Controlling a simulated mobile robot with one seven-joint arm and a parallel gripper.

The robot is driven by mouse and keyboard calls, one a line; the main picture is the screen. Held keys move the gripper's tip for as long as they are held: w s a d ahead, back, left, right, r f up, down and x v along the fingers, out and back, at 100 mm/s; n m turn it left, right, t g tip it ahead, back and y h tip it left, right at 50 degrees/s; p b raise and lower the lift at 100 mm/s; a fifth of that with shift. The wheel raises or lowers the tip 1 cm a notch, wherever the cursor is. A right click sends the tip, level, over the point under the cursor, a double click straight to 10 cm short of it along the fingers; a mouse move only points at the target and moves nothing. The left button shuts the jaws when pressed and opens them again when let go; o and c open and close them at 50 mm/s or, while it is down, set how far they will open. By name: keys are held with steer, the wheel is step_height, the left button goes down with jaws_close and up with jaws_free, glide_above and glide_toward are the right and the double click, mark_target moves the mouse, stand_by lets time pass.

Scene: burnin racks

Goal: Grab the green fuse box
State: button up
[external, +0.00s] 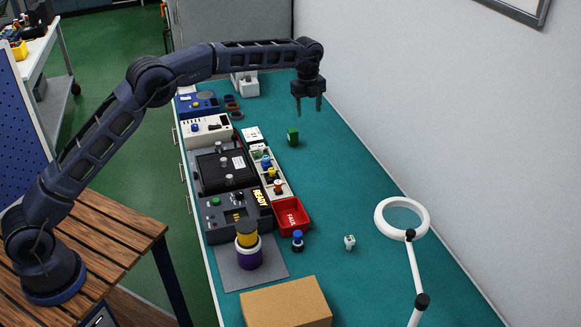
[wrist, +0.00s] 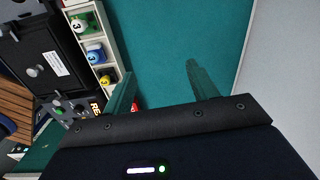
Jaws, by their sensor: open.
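A small green box (external: 293,136), which fits the green fuse box, stands on the teal bench top in the external view. My gripper (external: 308,108) hangs above the bench near it, pointing down, with its fingers apart and nothing between them. The box shows just below and to the left of the fingertips, apart from them. In the wrist view my gripper (wrist: 160,85) has its two fingers spread over bare teal surface. I cannot make out the green box between the fingers there.
A rack (external: 265,170) of coloured numbered items and a red bin (external: 291,216) stand left of centre. Test units line the bench's left side. A cardboard box (external: 287,304), a yellow-and-purple stack (external: 248,255) and a white ring lamp (external: 381,218) are nearer. Bench right of the rack is mostly clear.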

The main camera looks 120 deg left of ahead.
steer(key=m, duration=0.1)
glide_above(293, 130)
steer(key=s, duration=0.1)
steer(key=shift+h, duration=0.3)
steer(key=f, duration=1.1)
steer(key=shift+a, duration=0.3)
step_height(293, 130, down, 5)
steer(key=shift+f, duration=0.2)
steer(key=shift+w+d+f, duration=0.1)
steer(key=shift+w+f, duration=0.05)
steer(key=shift+f, duration=0.7)
steer(key=shift+w+d+f, duration=0.1)
steer(key=shift+w+f, duration=0.05)
steer(key=shift+f, duration=0.75)
steer(key=shift+w+d+f, duration=0.1)
steer(key=shift+w+f, duration=0.05)
steer(key=shift+f, duration=0.7)
steer(key=shift+c, duration=0.5)
steer(key=c, duration=1)
